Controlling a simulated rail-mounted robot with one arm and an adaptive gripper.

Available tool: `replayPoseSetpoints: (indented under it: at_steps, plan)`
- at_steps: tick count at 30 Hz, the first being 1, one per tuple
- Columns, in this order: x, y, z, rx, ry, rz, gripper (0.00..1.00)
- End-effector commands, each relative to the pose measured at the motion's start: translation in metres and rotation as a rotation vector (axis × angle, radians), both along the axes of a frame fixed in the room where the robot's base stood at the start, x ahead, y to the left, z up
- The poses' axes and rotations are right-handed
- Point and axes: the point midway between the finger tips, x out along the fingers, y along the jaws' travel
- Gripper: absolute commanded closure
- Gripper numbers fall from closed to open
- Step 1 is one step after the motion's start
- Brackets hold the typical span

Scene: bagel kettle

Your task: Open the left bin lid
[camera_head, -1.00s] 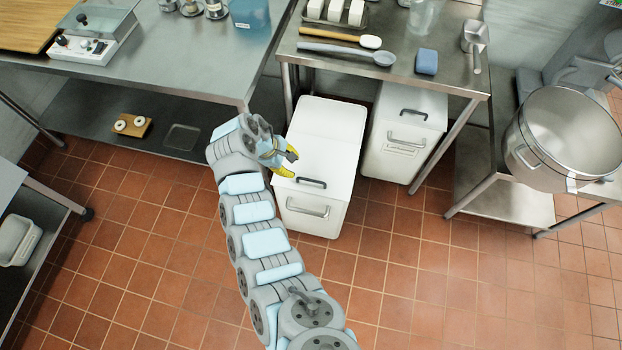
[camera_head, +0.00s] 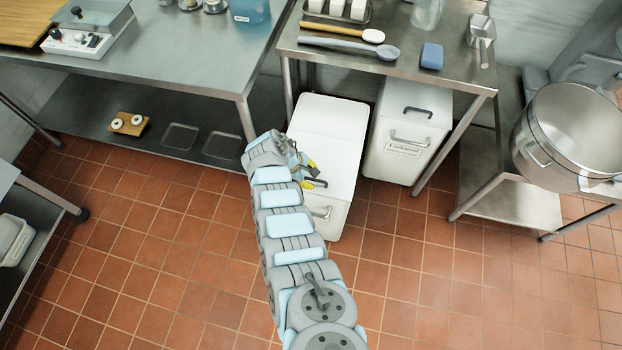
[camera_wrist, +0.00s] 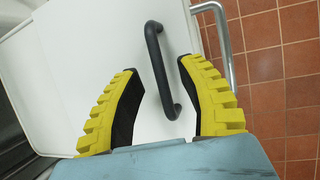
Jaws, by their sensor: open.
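The left bin (camera_head: 332,150) is a white bin under the steel table. Its lid (camera_wrist: 80,60) looks closed and carries a black bar handle (camera_wrist: 158,66), also visible in the head view (camera_head: 318,183). My gripper (camera_wrist: 155,82) is open, with yellow and black fingers. In the wrist view the handle runs between the two fingers, its near end close to the right finger. I cannot tell whether a finger touches it. In the head view my gripper (camera_head: 308,172) is over the lid's front part, beside the handle. My arm hides part of the bin's front.
A second white bin (camera_head: 408,130) with a black lid handle stands to the right. The steel table (camera_head: 440,82) overhangs both bins' backs. A table leg (camera_head: 245,120) stands left of the left bin. Tiled floor (camera_head: 400,260) in front is clear.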

Motion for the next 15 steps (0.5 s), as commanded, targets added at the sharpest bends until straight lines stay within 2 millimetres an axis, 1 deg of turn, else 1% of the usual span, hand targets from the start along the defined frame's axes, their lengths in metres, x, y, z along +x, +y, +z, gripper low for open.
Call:
replayPoseSetpoints:
  at_steps: [3, 12, 13, 14, 15]
  plan:
    - [-0.0003, -0.0019, -0.0049, -0.001, 0.002, 0.0, 0.61]
    - [0.0002, -0.0025, -0.005, 0.0, 0.0, -0.001, 0.61]
    - [0.0003, -0.0025, -0.0049, 0.0, 0.0, -0.001, 0.66]
    - [0.0003, -0.0025, -0.0049, 0.0, 0.0, -0.001, 0.75]
    - [0.0002, -0.0026, -0.0049, 0.0, 0.0, -0.001, 0.86]
